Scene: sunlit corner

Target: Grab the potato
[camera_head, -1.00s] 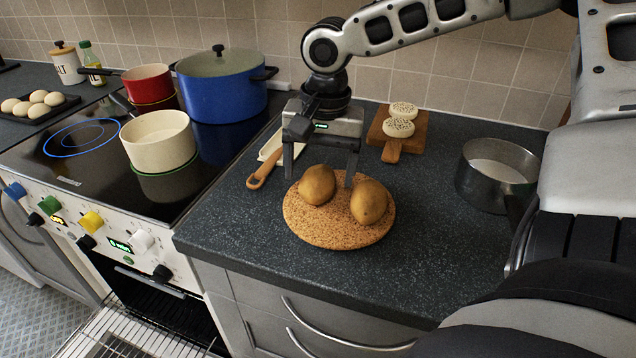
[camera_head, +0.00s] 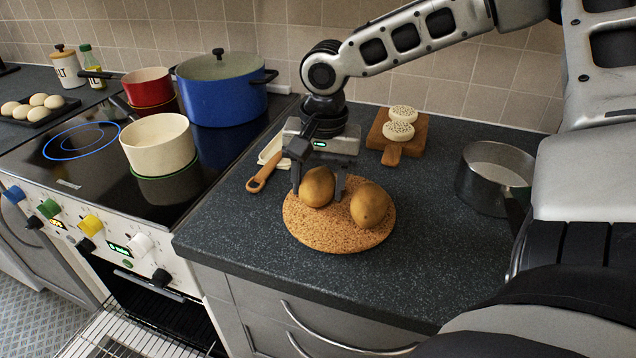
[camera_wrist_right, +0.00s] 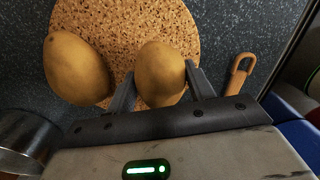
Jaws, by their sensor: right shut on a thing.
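Two brown potatoes rest on a round cork mat (camera_head: 325,240). My right gripper (camera_head: 318,190) has come down over the left potato (camera_head: 317,186) and is shut on it, one finger on each side. In the right wrist view this potato (camera_wrist_right: 160,73) sits between the two fingers (camera_wrist_right: 160,88), still over the cork mat (camera_wrist_right: 130,20). The other potato (camera_head: 369,204) lies to the right, apart from the fingers, and also shows in the right wrist view (camera_wrist_right: 76,68). My left gripper is not in view.
A steel saucepan (camera_head: 492,178) stands to the right. A wooden board (camera_head: 391,152) with two round pale items lies behind. A wooden-handled utensil (camera_head: 262,177) is left of the mat. The stove holds a blue pot (camera_head: 222,95) and cream pot (camera_head: 158,143). The counter's front is clear.

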